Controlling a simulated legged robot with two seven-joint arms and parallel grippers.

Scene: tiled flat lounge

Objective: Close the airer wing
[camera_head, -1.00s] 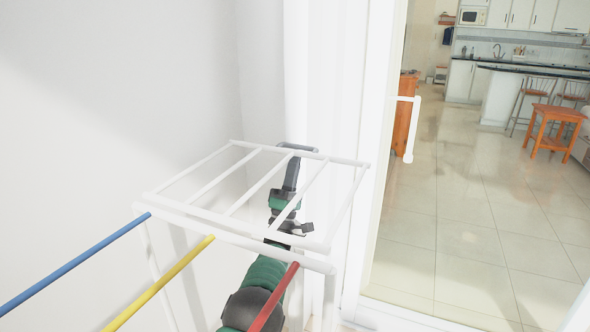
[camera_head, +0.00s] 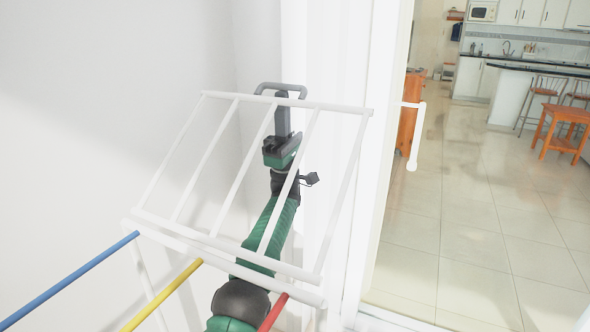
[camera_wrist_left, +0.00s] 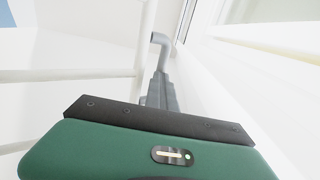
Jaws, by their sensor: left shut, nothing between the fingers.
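The airer wing (camera_head: 242,169) is a white frame with thin white slats, joined to the airer at its near edge. It slopes up, with its far edge raised. My left gripper (camera_head: 283,88) is beyond and under the wing, seen partly through the slats, and its grey hooked tip rises just above the far bar. It is shut with nothing held. Whether it touches the far bar is hard to tell. In the left wrist view, the shut grey fingers (camera_wrist_left: 161,52) point away beside a white bar of the airer (camera_wrist_left: 70,75). My right gripper is out of view.
The airer's blue rail (camera_head: 70,280), yellow rail (camera_head: 162,293) and red rail (camera_head: 273,312) run towards me. A white wall stands at the left. A white-framed door with a handle (camera_head: 413,140) stands close at the right. Open tiled floor and a wooden stool (camera_head: 563,130) lie beyond.

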